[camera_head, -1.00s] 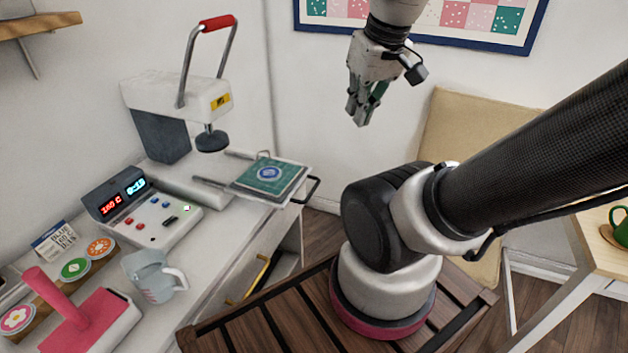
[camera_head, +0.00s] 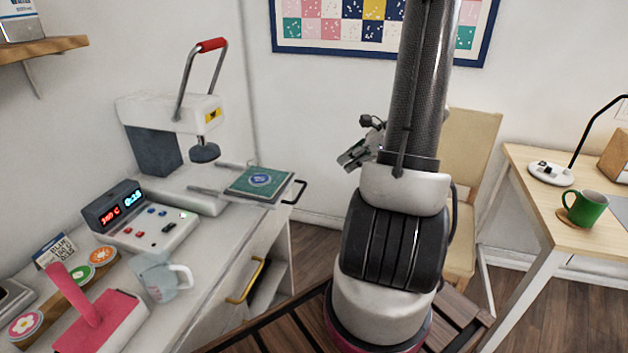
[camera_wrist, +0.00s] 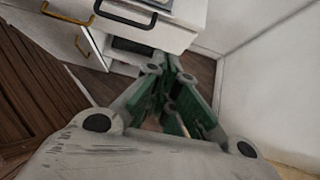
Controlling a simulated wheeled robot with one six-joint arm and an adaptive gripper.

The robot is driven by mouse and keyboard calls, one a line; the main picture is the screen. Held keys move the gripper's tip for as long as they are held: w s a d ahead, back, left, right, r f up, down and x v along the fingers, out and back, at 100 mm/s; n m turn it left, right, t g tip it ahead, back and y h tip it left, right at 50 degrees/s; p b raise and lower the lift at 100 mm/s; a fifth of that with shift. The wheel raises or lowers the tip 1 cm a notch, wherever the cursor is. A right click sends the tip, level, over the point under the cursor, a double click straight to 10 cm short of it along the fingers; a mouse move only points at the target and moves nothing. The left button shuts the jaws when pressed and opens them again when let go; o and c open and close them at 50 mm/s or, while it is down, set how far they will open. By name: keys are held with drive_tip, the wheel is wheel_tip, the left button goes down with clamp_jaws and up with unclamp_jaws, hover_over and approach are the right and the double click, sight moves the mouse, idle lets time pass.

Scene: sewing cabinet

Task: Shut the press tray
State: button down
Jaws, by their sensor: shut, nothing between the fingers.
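The press tray (camera_head: 283,183) is slid out to the right of the white heat press (camera_head: 172,118) on its rails. A green square with a round blue emblem (camera_head: 260,180) lies on it. The tray's dark loop handle (camera_head: 301,192) sticks out at its right end, past the cabinet edge. In the wrist view the handle (camera_wrist: 125,20) shows at the top. My gripper (camera_head: 345,163) is shut and empty, to the right of the handle and apart from it. Its green-padded fingers (camera_wrist: 178,85) show in the wrist view below the handle. The press's red-gripped lever (camera_head: 211,45) is raised.
A control box (camera_head: 140,215), a glass jug (camera_head: 158,278) and a pink stamp-like tool (camera_head: 100,322) stand on the cabinet top. A brass drawer handle (camera_head: 250,281) juts from the cabinet front. A chair (camera_head: 472,140) and a table with a green mug (camera_head: 586,208) are at right.

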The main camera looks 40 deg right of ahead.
sight(256, 167)
drive_tip(key=w+a+r+x, duration=0.1)
drive_tip(key=r+x, duration=0.1)
drive_tip(key=x, duration=1.1)
drive_tip(key=shift+w, duration=0.25)
drive_tip(key=shift+w+a+r, duration=0.1)
drive_tip(key=shift+a, duration=0.05)
drive_tip(key=w+a, duration=0.3)
drive_tip(key=w, duration=0.1)
drive_tip(key=w+a, duration=0.4)
drive_tip(key=w, duration=0.1)
drive_tip(key=w+a, duration=0.3)
drive_tip(key=w, duration=0.1)
drive_tip(key=shift+w+a, duration=0.4)
